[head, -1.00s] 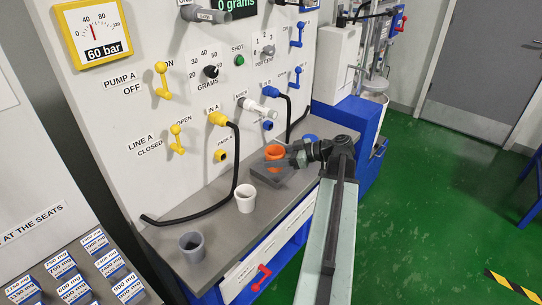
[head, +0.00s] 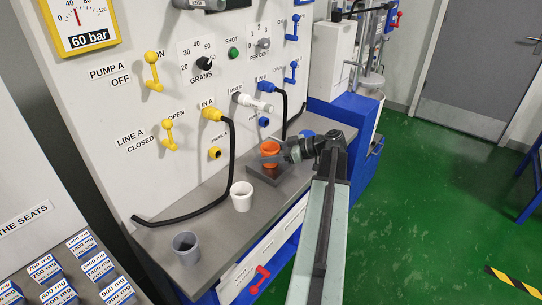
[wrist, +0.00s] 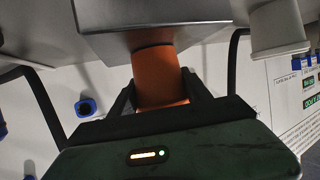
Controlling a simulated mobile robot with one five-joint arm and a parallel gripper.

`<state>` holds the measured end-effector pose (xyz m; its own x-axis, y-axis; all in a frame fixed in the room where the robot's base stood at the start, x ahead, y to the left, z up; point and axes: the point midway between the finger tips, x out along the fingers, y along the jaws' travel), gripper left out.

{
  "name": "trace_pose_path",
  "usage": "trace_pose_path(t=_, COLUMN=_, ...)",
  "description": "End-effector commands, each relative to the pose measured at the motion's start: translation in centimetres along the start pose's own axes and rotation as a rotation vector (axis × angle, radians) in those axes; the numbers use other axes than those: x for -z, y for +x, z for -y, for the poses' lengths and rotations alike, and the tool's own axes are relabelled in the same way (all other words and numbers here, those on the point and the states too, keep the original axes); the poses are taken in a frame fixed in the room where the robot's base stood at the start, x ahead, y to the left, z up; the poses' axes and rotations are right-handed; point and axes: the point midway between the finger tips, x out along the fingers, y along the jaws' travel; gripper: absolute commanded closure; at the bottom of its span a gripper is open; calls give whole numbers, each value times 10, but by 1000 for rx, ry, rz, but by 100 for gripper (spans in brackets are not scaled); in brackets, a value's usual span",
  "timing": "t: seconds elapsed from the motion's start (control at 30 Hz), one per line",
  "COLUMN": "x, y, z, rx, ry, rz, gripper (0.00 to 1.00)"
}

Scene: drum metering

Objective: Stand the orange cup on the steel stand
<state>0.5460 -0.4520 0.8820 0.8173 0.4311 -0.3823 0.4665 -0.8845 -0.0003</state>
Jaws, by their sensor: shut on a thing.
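The orange cup (head: 270,147) is upright at the steel stand (head: 262,175), a low grey block on the bench. My gripper (head: 271,158) is shut on the cup, with a finger on each side. In the wrist view the orange cup (wrist: 160,78) sits between the two dark fingers (wrist: 160,95), and the steel stand (wrist: 150,18) fills the top. The cup's base is at the stand's face there, with a dark band between them. I cannot tell whether it touches or hovers just above.
A white cup (head: 241,196) and a grey cup (head: 185,247) stand on the grey bench to the left of the stand. A black hose (head: 228,160) runs down the panel and along the bench.

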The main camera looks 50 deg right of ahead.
Motion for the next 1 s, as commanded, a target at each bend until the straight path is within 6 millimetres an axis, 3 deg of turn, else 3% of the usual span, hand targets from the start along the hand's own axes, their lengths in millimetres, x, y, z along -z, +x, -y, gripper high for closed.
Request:
trace_pose_path(t=0.07, x=-4, y=1, z=0, rx=-1, ry=0, rz=0, gripper=84)
trace_pose_path(t=0.1, x=-2, y=0, z=0, rx=-1, ry=0, rz=0, gripper=33)
trace_pose_path(t=0.17, x=-2, y=0, z=0, rx=-1, ry=0, rz=0, gripper=22)
trace_pose_path(t=0.53, x=3, y=-5, z=-1, rx=-3, ry=1, rz=0, gripper=22)
trace_pose_path(t=1.0, x=3, y=-109, z=-2, rx=-5, ry=2, rz=0, gripper=22)
